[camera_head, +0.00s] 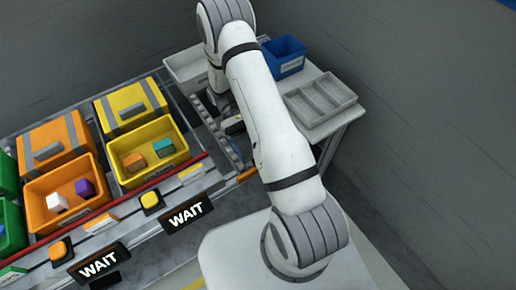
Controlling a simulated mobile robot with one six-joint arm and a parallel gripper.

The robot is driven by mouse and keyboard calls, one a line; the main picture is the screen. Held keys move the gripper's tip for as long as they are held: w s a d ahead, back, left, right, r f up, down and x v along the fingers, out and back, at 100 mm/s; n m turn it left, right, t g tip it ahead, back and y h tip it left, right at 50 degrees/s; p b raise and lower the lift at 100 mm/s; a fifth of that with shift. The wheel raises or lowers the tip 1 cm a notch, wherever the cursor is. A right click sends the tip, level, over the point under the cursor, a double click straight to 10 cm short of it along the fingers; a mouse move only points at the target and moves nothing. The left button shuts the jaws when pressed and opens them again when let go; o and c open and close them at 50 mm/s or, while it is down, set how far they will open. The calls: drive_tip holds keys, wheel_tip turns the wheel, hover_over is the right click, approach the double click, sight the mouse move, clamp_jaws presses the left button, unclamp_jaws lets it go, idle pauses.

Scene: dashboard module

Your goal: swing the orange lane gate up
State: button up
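An orange panel (54,146) with grey stripes and a grey handle stands directly behind the orange bin (68,194) at the left. I cannot tell for sure that this panel is the lane gate, or how far it is swung. A short orange strip (248,174) also shows beside my arm, near the lane's right end. My gripper (233,126) is a small dark shape, partly hidden behind my upper arm. It is well to the right of the orange panel, apart from it. Its fingers are too small and covered to read.
The orange bin holds a white and a purple block. A yellow bin (182,161) with a yellow panel (131,107) behind it stands between. Two WAIT signs (187,212) and buttons (151,201) line the front. A blue bin (284,56) and grey tray (320,100) are right.

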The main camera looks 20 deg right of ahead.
drive_tip(key=shift+b+v, duration=0.3)
drive_tip(key=shift+v, duration=2.35)
